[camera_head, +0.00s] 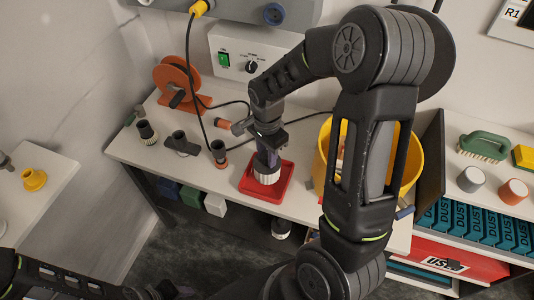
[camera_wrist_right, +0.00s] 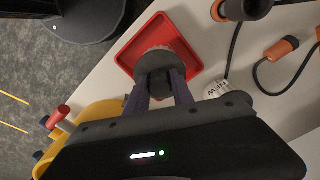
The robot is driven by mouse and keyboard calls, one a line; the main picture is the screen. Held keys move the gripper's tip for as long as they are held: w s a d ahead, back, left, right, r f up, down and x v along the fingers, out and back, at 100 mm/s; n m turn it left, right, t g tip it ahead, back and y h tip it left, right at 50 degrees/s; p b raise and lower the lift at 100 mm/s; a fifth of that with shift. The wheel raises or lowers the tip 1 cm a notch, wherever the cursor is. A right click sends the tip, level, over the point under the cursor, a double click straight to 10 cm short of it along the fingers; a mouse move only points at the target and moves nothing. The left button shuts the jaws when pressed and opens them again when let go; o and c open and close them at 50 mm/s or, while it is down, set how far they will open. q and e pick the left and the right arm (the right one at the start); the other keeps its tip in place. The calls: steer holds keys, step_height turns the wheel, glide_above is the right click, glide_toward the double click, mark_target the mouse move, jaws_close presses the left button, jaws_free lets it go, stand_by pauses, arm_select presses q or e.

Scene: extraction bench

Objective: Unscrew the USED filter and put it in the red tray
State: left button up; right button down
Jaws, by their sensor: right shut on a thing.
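My right gripper (camera_head: 267,157) points down over the red tray (camera_head: 247,187) on the bench. It is shut on a filter with a dark top and a pale ribbed body (camera_head: 266,176). The filter (camera_wrist_right: 155,60) is upright within the tray's outline, at or just above its floor; I cannot tell if it touches. Its label is hidden. In the right wrist view, a white piece marked NEW (camera_wrist_right: 224,88) is on the bench beside the tray (camera_wrist_right: 128,57). Part of my left arm shows at the lower left of the head view; its jaws cannot be made out.
A yellow bucket (camera_head: 323,150) stands right of the tray, partly behind my right arm. A black cable crosses the bench behind the tray.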

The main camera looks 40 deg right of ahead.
steer(key=shift+f+b, duration=0.35)
steer(key=shift+b, duration=0.05)
steer(key=c, duration=1)
jaws_free()
step_height(320, 180, up, 8)
steer(key=shift+f+b, duration=0.1)
steer(key=shift+b, duration=0.25)
stand_by(0.5)
